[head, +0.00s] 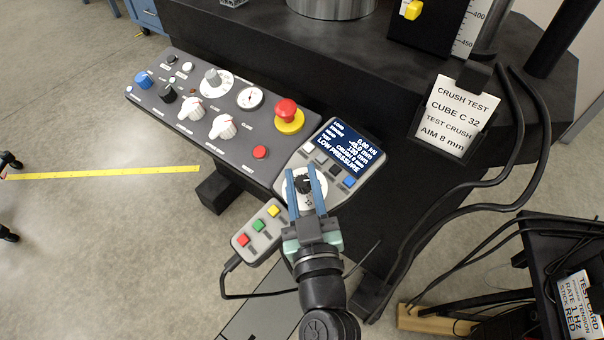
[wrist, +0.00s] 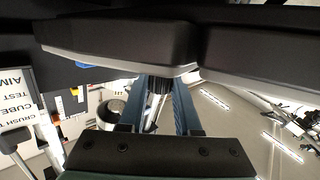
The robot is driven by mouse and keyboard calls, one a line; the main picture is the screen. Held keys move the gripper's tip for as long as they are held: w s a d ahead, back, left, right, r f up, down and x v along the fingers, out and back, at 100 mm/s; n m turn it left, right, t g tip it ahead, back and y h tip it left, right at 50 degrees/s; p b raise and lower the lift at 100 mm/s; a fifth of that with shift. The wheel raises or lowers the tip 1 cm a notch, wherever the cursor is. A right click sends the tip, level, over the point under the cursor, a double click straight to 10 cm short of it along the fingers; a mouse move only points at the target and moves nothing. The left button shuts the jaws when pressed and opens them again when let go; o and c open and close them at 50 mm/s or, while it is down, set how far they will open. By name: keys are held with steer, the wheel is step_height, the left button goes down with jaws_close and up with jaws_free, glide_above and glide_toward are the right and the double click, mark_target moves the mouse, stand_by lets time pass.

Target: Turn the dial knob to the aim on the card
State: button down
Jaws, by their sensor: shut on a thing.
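The dial knob (head: 304,184) is small and dark, on a round white scale (head: 291,205) at the lower left of the display panel. My gripper (head: 305,181) is shut on the knob, with one blue finger on each side. In the wrist view the knob (wrist: 157,86) shows between the fingers, under the panel's edge. The display (head: 346,148) shows several text lines, among them "LOW PRESSURE"; the small numbers are hard to read. The card (head: 459,117) at the right reads "CRUSH TEST, CUBE C 32, TEST CRUSH, AIM 8 mm". My fingers partly hide the scale.
A grey control panel (head: 180,113) with knobs and a red emergency button (head: 286,110) lies to the left. A pendant (head: 259,231) with red, green and yellow buttons is close left of my gripper. Black cables (head: 520,150) hang at the right.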

steer(key=shift+m+h, duration=0.3)
steer(key=c, duration=0.6)
jaws_free()
steer(key=shift+s+f, duration=0.1)
steer(key=shift+s, duration=0.4)
steer(key=s+d+b, duration=0.1)
steer(key=s+b, duration=0.2)
steer(key=s, duration=0.9)
steer(key=shift+d+b, duration=0.2)
steer(key=shift+b, duration=0.1)
